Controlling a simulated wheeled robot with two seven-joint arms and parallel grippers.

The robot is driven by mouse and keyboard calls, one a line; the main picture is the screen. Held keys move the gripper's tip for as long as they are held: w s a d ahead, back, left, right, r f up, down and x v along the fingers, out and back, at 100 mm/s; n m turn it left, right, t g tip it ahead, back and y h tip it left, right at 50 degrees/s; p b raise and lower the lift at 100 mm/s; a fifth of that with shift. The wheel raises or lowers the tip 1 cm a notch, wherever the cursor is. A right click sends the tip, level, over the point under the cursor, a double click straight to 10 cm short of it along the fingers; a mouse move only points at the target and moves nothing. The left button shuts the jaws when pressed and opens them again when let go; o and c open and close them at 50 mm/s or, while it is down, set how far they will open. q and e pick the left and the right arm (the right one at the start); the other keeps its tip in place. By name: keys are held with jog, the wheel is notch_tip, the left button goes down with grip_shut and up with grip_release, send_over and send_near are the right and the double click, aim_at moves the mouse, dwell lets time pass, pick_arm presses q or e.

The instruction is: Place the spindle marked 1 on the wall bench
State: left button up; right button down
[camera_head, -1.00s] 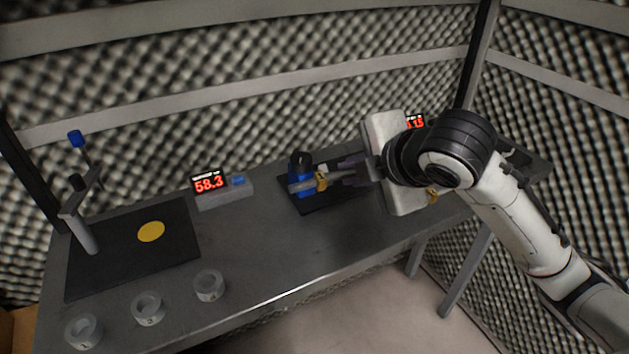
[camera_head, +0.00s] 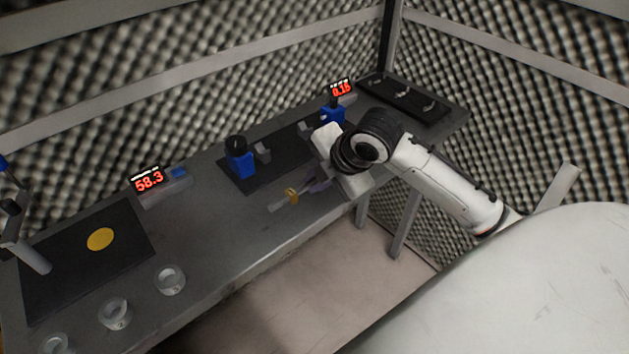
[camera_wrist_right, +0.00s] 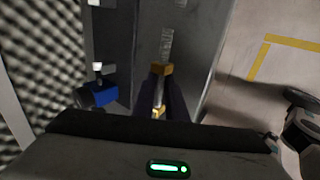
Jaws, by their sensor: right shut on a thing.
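A slim grey spindle with a yellow-orange collar (camera_head: 291,195) is in my right gripper (camera_head: 308,186), which is shut on it. It also shows in the right wrist view (camera_wrist_right: 165,50), pointing away between the dark fingers. Any number on it is too small to read. The spindle is over the front part of the grey wall bench (camera_head: 225,225), apart from the blue clamp block (camera_head: 240,160). I cannot tell whether it touches the bench top.
A display reading 58.3 (camera_head: 148,181) stands at the back. A second display (camera_head: 341,89) is farther right, near a dark tray (camera_head: 425,103) with several small parts. At left are a dark mat with a yellow disc (camera_head: 100,239) and several clear rings (camera_head: 169,279). The mid-front bench is bare.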

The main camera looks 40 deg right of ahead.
jog(key=shift+f, duration=0.35)
jog(key=shift+f, duration=0.5)
jog(key=shift+s, duration=0.1)
